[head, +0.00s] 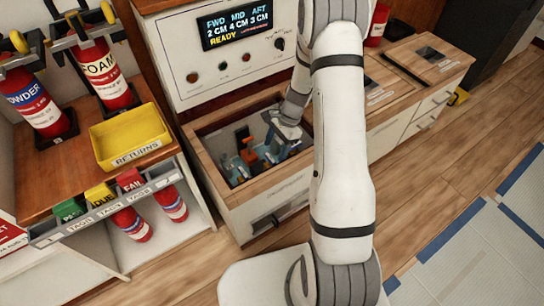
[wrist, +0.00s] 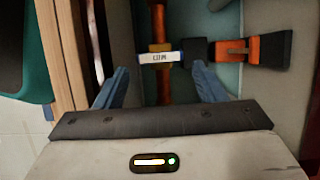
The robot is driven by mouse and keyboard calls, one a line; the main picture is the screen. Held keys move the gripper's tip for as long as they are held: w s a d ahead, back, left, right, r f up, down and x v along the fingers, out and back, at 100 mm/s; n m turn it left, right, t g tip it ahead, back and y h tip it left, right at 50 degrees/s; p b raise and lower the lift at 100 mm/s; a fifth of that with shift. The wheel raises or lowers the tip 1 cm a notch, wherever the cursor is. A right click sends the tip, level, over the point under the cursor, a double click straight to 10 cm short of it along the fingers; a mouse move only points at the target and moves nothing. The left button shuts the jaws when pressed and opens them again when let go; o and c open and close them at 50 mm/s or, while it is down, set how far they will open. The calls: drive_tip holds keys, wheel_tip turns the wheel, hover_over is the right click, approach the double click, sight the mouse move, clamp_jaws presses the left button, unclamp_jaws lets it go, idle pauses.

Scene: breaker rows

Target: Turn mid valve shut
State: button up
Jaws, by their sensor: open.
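An orange valve handle with a black end (wrist: 240,50) lies across the upper part of the wrist view, pointing right. A small white label (wrist: 160,57) sits on its orange fitting; its lettering is too small to read surely. An orange pipe (wrist: 162,92) runs down from the fitting. My gripper (wrist: 162,80) is open, its two blue fingers apart on either side of the pipe, with nothing visibly gripped. In the head view my gripper (head: 283,130) reaches down into the open wooden-rimmed well (head: 215,160). An orange and black handle (head: 245,139) stands left of it there.
The well's wooden walls surround my gripper closely. A control panel with a display (head: 237,24) reading "FWD MID AFT 2 CM 4 CM 3 CM READY" stands behind. A yellow returns tray (head: 130,137) and extinguishers (head: 103,73) are at left. The floor at right is mostly clear.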

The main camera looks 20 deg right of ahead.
sight(271, 157)
drive_tip(key=shift+b+x, duration=0.45)
drive_tip(key=shift+x, duration=1.2)
drive_tip(key=shift+c, duration=0.2)
drive_tip(key=c, duration=0.7)
drive_tip(key=shift+o, duration=0.2)
